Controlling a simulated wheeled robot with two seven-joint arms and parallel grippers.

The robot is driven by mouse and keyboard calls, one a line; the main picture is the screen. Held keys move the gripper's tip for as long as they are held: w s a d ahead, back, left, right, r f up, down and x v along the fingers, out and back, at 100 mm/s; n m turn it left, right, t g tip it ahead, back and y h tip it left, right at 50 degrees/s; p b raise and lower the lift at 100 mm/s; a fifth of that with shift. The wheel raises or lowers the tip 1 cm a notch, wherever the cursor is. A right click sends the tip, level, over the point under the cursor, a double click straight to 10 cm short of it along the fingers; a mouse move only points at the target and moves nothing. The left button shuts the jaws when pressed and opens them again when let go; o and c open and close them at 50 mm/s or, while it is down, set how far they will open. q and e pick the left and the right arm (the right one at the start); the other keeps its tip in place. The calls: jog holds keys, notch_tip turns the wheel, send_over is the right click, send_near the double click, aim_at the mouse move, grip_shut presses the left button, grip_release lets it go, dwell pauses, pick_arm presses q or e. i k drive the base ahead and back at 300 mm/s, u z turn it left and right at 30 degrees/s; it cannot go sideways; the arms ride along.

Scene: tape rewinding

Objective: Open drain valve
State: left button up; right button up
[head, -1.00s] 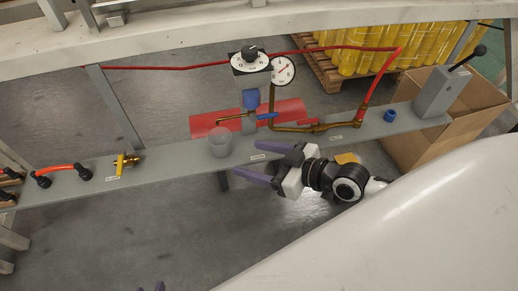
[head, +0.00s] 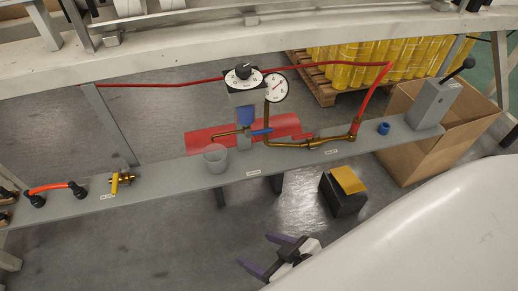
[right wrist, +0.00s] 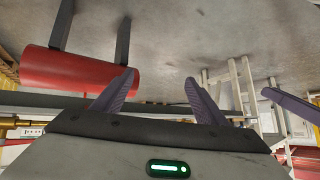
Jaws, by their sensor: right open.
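A blue-handled valve (head: 260,131) sits at the brass pipework beneath the blue filter bowl (head: 245,116), with a thin brass outlet pipe reaching left toward a clear cup (head: 215,158). A yellow-handled brass valve (head: 121,181) is at the left of the shelf. Labels are too small to read, so I cannot tell which is the drain valve. My right gripper (head: 256,250) is open and empty, below and in front of the shelf, apart from both valves; its fingers (right wrist: 158,100) also show in the right wrist view. A purple finger (right wrist: 290,105) at that view's right edge seems to be my left gripper's.
The grey shelf (head: 180,178) crosses the scene. A gauge (head: 275,87), regulator knob (head: 244,72) and red hose (head: 372,95) stand above. A black box with a yellow top (head: 348,180) and cardboard box (head: 410,150) are right.

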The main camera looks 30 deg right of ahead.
aim_at(248, 134)
jog(key=z, duration=1.95)
jog(key=k, duration=0.35)
jog(key=u, duration=1.85)
